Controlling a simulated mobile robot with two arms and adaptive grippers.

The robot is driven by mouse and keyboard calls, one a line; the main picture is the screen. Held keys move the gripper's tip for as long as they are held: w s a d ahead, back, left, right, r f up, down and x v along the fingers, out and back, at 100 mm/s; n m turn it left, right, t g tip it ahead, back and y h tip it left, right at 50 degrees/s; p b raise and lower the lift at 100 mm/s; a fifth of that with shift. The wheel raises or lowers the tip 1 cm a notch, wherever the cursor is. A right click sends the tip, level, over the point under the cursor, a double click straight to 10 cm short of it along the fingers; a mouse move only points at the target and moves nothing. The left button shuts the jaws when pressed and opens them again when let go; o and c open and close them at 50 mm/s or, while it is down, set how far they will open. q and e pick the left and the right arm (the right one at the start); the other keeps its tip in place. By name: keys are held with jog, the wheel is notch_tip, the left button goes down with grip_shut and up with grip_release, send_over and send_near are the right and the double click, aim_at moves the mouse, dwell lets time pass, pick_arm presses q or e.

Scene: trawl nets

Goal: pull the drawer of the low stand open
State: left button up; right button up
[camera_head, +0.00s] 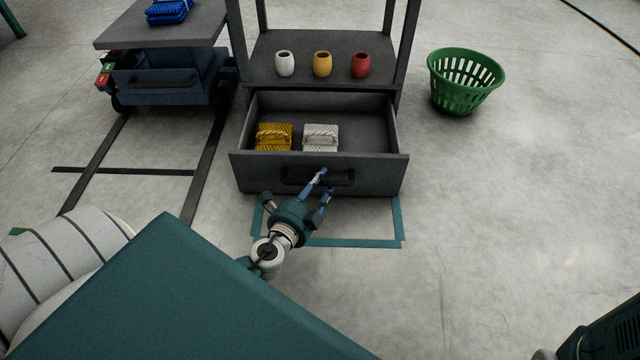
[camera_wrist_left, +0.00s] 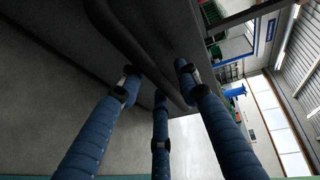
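The low stand (camera_head: 325,70) is a dark grey frame with a shelf. Its drawer (camera_head: 245,172) stands pulled well out at the front, with its inside showing. A yellow woven bundle (camera_head: 274,137) and a white woven bundle (camera_head: 320,137) lie inside it at the left and middle. The drawer's dark handle (camera_head: 345,178) is on the front panel. My left gripper (camera_head: 325,181) is at the handle, its blue fingers spread. In the left wrist view, the handle bar (camera_wrist_left: 128,45) runs between the spread fingers (camera_wrist_left: 158,78), with a gap beside the right finger. My right gripper is out of view.
White, yellow and red cups (camera_head: 322,64) stand on the shelf above the drawer. A green basket (camera_head: 465,80) stands on the floor at the right. A blue cart (camera_head: 165,78) is at the left. The floor right of the drawer is clear.

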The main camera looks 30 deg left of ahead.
pick_arm(q)
jog(key=shift+s, duration=0.15)
jog(key=v, duration=0.7)
jog(key=shift+s, duration=0.15)
dwell(0.5)
